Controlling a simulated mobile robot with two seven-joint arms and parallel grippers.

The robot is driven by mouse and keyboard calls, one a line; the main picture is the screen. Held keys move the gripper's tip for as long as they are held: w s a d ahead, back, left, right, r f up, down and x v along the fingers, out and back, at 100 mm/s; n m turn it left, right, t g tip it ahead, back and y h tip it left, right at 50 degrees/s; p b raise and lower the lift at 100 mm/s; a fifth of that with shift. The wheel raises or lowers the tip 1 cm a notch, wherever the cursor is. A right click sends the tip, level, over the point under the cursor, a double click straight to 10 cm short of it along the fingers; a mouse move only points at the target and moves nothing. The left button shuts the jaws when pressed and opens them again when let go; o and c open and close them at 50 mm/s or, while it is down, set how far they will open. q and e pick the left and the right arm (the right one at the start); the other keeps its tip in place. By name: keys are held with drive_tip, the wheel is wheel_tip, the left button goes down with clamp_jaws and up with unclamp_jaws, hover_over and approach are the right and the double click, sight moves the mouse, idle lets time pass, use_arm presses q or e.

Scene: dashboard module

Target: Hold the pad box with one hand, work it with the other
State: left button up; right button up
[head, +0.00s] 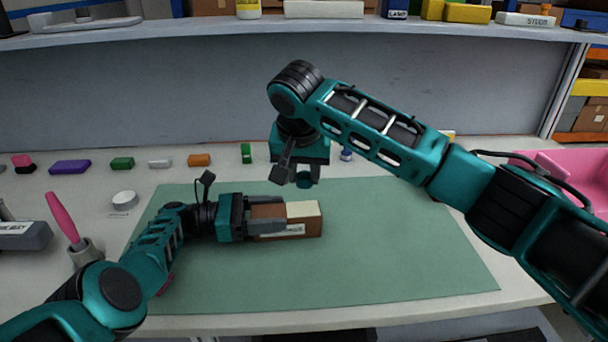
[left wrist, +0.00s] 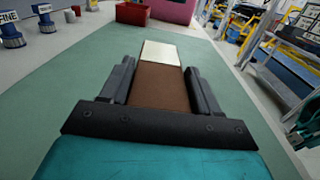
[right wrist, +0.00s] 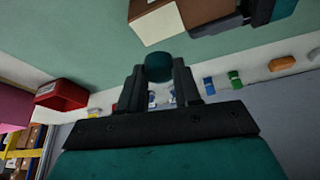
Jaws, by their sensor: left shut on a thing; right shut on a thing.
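The pad box (head: 288,232) is a brown block with a cream top part at its right end and a printed label on its front side. It lies on the green mat. My left gripper (head: 277,219) is shut around its left part; the left wrist view also shows the box (left wrist: 160,88) between the fingers, cream end (left wrist: 161,53) beyond them. My right gripper (head: 300,178) points down behind the box, apart from it. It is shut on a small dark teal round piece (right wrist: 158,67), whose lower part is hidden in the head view. The box end (right wrist: 158,24) shows in the right wrist view.
The green mat (head: 390,275) is clear in front and to the right. Small coloured blocks, including a purple one (head: 69,167), line the back. A pink-handled tool (head: 63,218) stands in a holder at left. A red bin (right wrist: 62,94) and pink container (head: 585,180) are at right.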

use_arm(q)
drive_tip(key=o, duration=1.5)
